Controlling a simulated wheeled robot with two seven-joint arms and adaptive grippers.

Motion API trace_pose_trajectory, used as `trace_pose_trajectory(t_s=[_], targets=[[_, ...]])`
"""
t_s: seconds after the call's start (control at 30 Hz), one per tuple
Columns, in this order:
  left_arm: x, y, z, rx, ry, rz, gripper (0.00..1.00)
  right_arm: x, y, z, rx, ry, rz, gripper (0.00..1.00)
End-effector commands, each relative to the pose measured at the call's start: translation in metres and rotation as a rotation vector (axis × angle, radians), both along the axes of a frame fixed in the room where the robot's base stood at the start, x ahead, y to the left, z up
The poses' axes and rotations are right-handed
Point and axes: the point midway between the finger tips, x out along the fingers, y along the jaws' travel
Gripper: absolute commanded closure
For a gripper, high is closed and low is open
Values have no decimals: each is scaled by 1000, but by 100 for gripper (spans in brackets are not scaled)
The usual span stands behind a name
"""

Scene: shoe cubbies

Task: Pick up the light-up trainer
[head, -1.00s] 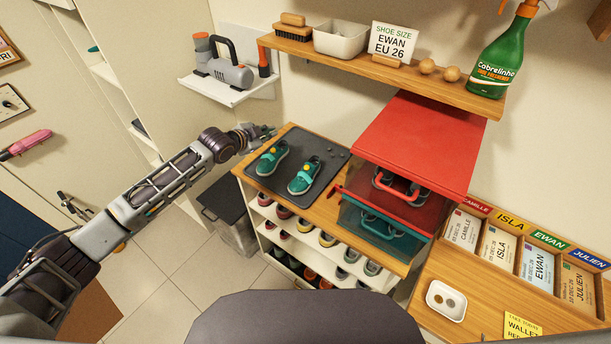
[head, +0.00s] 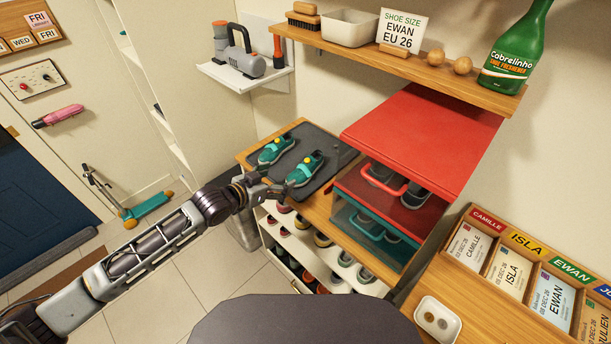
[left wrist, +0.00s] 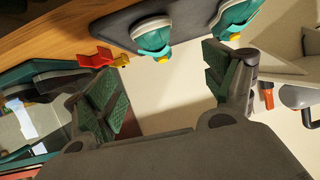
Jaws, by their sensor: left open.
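Two teal trainers with yellow spots, (head: 276,149) and (head: 305,170), sit side by side on a dark mat (head: 322,143) on the wooden cabinet top. Nothing shows a light on either. In the left wrist view they appear at the top, one near the middle (left wrist: 152,36) and one to the right (left wrist: 236,16). My left gripper (head: 266,189) is at the mat's front edge, just in front of the trainers. It is open, with its green-padded fingers (left wrist: 168,90) apart and nothing between them. My right gripper is not in view.
Right of the mat stand a red-lidded box (head: 425,135) and a teal drawer (head: 372,236), both holding shoes. A shelf (head: 400,68) hangs above. Shoe cubbies (head: 318,238) lie below the cabinet top. A small red piece (left wrist: 95,58) shows near the mat.

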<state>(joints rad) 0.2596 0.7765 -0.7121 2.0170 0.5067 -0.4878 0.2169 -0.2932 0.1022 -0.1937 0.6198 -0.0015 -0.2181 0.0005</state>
Motion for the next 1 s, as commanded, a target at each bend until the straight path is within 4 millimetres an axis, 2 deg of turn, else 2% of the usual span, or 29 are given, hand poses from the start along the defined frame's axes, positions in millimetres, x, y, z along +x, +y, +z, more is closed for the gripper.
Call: trace_pose_trajectory(t_s=[0.13, 0.57, 1.0], targets=[[-9, -1, -3, -34, 20, 8, 16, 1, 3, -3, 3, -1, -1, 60], [-9, -2, -2, -39, 24, 10, 16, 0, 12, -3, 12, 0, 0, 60], [14, -22, -14, -39, 22, 10, 16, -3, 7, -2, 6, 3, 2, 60]])
